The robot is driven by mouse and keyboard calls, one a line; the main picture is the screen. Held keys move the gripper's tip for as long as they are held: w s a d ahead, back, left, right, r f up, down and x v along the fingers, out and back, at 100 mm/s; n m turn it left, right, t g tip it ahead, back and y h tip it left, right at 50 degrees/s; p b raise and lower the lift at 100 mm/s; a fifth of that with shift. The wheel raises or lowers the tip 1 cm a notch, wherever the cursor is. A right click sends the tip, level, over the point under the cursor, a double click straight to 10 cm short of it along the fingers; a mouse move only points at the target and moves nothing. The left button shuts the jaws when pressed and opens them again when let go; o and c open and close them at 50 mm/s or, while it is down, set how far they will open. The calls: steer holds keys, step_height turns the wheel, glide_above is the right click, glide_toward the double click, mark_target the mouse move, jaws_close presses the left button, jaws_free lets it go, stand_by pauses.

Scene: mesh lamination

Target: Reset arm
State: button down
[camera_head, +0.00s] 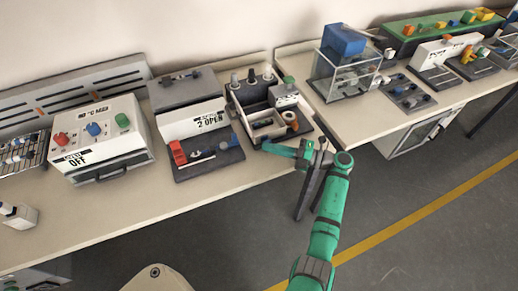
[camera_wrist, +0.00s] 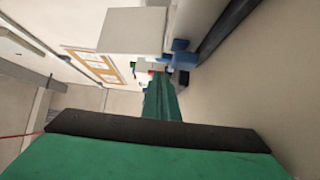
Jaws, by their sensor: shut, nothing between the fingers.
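My green arm reaches up from the bottom of the head view over the floor to the front edge of the bench. My gripper (camera_head: 268,147) points left there, beside the grey tray station (camera_head: 262,128). It is shut with nothing between its fingers. The wrist view shows green parts of mine in front and a narrow green piece ahead. Whether the gripper touches the station or hovers by it is hard to tell.
A white box with coloured knobs (camera_head: 99,140), a white-and-grey machine (camera_head: 188,105) and a red clamp piece (camera_head: 178,153) stand left on the bench (camera_head: 130,206). A clear case with a blue box (camera_head: 343,40) stands right. The floor (camera_head: 420,235) around my arm is clear.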

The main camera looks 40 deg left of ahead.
steer(key=shift+w+d, duration=0.55)
steer(key=shift+w, duration=0.15)
